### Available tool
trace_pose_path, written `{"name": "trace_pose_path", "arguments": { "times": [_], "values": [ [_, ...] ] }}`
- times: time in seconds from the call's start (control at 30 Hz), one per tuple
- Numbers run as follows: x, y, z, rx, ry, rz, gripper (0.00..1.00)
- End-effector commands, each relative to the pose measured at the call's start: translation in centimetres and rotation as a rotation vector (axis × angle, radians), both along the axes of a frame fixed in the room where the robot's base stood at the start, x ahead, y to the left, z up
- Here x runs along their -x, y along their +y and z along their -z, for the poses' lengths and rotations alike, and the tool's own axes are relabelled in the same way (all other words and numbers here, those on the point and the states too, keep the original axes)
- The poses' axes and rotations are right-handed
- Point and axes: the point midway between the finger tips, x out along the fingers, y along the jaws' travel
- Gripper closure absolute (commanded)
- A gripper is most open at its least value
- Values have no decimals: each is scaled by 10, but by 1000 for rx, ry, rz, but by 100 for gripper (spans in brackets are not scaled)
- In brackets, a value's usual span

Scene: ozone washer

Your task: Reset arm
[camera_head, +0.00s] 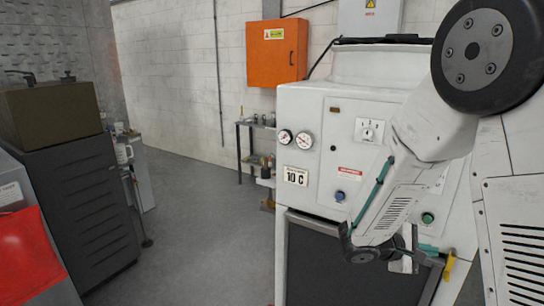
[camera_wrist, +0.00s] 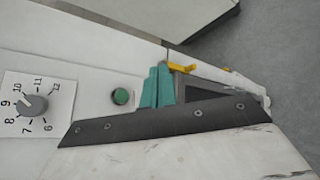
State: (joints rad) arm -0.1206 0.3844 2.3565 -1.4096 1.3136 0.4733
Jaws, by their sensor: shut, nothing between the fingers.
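My arm reaches down from the upper right of the head view, in front of a white machine (camera_head: 316,104) with gauges and buttons. My gripper (camera_head: 428,249) shows small and partly hidden there, with teal fingertips low near the machine's right side. In the wrist view, the teal fingers of my gripper (camera_wrist: 157,88) are together with nothing between them. They appear near a green button (camera_wrist: 121,96) and a yellow handle (camera_wrist: 182,68); I cannot tell whether they touch anything.
A dial (camera_wrist: 35,105) with numbers is at the wrist view's left. An orange box (camera_head: 276,52) hangs on the wall. A dark drawer cabinet (camera_head: 75,190) and a red object (camera_head: 30,258) stand at left. Grey floor (camera_head: 200,220) is clear between cabinet and machine.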

Motion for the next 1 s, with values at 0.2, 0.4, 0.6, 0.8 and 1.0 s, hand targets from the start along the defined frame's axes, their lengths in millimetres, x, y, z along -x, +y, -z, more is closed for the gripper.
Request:
{"name": "trace_pose_path", "arguments": {
  "times": [0.2,0.4,0.6,0.8,1.0],
  "values": [
    [70,12,-15,-190,45,248,100],
    [129,40,-38,-445,1,447,100],
    [174,83,-63,-757,-105,580,100],
    [204,126,-91,-1051,-245,630,100],
    [224,149,-119,-1242,-395,624,100]
  ]
}}
